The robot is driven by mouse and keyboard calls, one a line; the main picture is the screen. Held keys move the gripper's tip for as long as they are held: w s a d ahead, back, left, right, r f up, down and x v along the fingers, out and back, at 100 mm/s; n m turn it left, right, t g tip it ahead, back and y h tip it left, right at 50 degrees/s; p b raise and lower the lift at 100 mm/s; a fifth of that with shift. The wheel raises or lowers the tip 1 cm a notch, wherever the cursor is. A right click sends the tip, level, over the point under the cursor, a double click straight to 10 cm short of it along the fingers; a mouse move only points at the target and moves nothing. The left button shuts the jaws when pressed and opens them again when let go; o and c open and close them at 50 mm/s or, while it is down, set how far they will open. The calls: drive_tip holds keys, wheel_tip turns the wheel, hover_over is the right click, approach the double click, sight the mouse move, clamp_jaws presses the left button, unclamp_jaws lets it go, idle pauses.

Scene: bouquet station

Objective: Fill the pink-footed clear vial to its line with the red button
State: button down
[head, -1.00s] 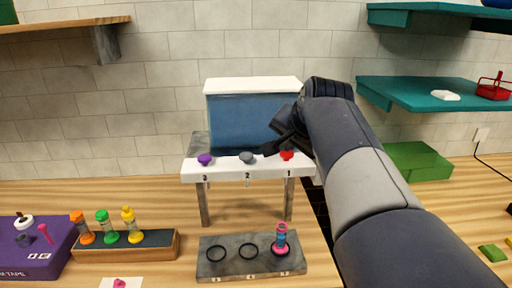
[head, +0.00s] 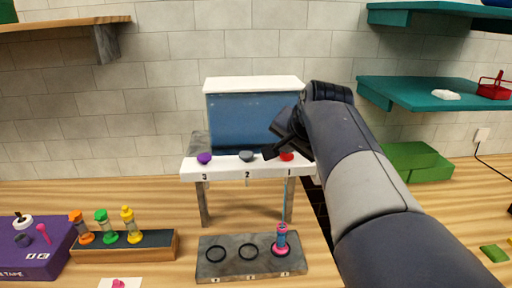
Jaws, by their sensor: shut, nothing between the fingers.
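The pink-footed clear vial (head: 281,238) stands upright at the right ring of the grey base, under the outlet marked 1. Blue shows inside it; its fill line is too small to make out. A thin blue stream (head: 284,206) runs down from the dispenser into the vial. The red button (head: 287,157) sits on the white shelf above the number 1. My gripper (head: 270,153) is shut and empty, right at the red button, with its dark parts partly in front of the tank. I cannot tell exactly where it touches the button.
The blue tank (head: 240,122) stands behind the purple button (head: 205,158) and grey button (head: 247,156). The grey base (head: 225,268) has two empty rings. A rack (head: 155,246) with orange, green and yellow vials stands left, beside a purple box (head: 48,262). Teal shelves (head: 430,94) are at right.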

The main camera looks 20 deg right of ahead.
sight(288, 158)
drive_tip(key=shift+r+p, duration=0.9)
drive_tip(key=shift+r, duration=0.1)
wheel_tip(288, 158, up, 5)
drive_tip(key=p, duration=0.4)
idle(1.0)
